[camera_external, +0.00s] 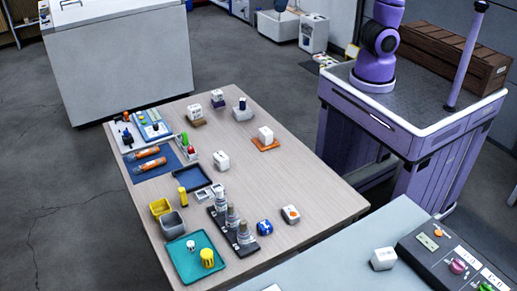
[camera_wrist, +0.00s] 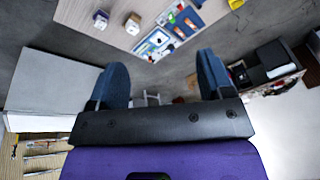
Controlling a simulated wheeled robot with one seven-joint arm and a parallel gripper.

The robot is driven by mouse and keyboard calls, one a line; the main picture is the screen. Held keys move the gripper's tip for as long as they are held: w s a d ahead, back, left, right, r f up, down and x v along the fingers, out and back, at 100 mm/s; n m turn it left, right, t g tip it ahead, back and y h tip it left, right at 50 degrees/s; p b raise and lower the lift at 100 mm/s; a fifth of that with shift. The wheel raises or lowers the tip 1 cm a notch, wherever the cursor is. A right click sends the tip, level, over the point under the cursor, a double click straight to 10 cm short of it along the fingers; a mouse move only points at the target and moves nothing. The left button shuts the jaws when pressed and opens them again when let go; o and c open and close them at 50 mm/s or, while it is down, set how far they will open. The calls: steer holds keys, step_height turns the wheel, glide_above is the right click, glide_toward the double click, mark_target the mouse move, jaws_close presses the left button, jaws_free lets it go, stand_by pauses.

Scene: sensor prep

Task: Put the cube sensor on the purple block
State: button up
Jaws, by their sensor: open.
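Several small white cubes are on the wooden table. One white cube (camera_external: 217,94) near the far edge sits on what looks like a purple block (camera_external: 218,103). I cannot tell which one is the cube sensor. In the wrist view, a white-and-purple stack (camera_wrist: 101,19) shows at the top left. My gripper (camera_wrist: 161,72) is open and empty in the wrist view, its blue fingers wide apart, away from the cubes. It is outside the external view.
The table's right side is mostly clear.

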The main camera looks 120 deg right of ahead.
steer(key=s+a+n+t, duration=0.1)
steer(key=s+a+n, duration=0.2)
steer(key=s, duration=0.7)
steer(key=s+a+r+n, duration=0.1)
steer(key=s+a+n, duration=0.2)
steer(key=s+a, duration=0.5)
steer(key=shift+s+a+r+n+t, duration=0.25)
steer(key=shift+s+n+t, duration=0.15)
steer(key=shift+s, duration=0.5)
